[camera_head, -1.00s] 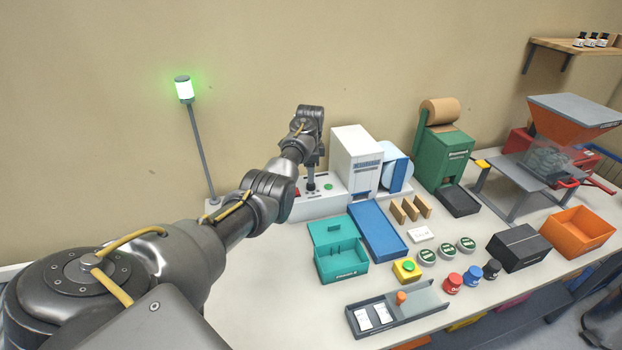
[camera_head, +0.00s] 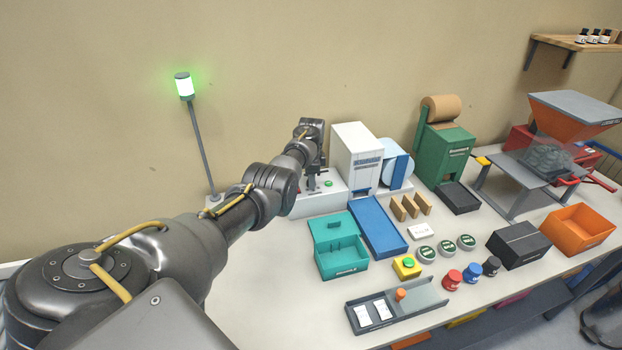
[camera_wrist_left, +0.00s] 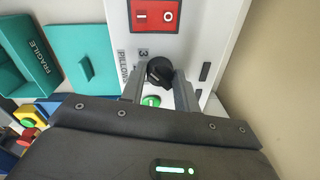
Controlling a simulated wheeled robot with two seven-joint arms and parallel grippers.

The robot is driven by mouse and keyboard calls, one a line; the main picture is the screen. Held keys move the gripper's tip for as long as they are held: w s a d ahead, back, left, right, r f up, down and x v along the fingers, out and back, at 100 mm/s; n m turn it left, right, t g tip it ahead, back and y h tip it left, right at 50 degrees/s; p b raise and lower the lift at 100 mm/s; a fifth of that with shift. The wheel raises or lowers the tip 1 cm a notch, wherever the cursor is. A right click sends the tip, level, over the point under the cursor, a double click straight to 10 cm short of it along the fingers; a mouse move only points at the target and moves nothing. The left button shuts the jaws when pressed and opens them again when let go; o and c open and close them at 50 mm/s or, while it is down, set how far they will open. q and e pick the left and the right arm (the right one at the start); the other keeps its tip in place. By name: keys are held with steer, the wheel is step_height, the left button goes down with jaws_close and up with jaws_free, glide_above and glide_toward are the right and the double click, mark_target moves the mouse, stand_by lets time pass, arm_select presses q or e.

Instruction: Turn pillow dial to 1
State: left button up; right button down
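The black pillow dial (camera_wrist_left: 160,70) is on the white machine panel in the left wrist view, beside the word PILLOWS and a digit that looks like 3. Its pointer setting is hard to read. My left gripper (camera_wrist_left: 160,80) has its two fingers apart, one on each side of the dial; whether they touch it is unclear. In the head view my left gripper (camera_head: 311,182) is low over the white base (camera_head: 320,203), and the arm partly hides the dial. My right gripper is in neither view.
A red I/O switch (camera_wrist_left: 148,14) and a green button (camera_wrist_left: 151,101) flank the dial. A tall white machine (camera_head: 357,158) stands just right of the gripper. A teal box (camera_head: 340,258) and blue tray (camera_head: 378,228) lie in front. A green lamp (camera_head: 185,86) stands at left.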

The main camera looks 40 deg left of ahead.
arm_select(q)
steer(key=shift+c, duration=0.6)
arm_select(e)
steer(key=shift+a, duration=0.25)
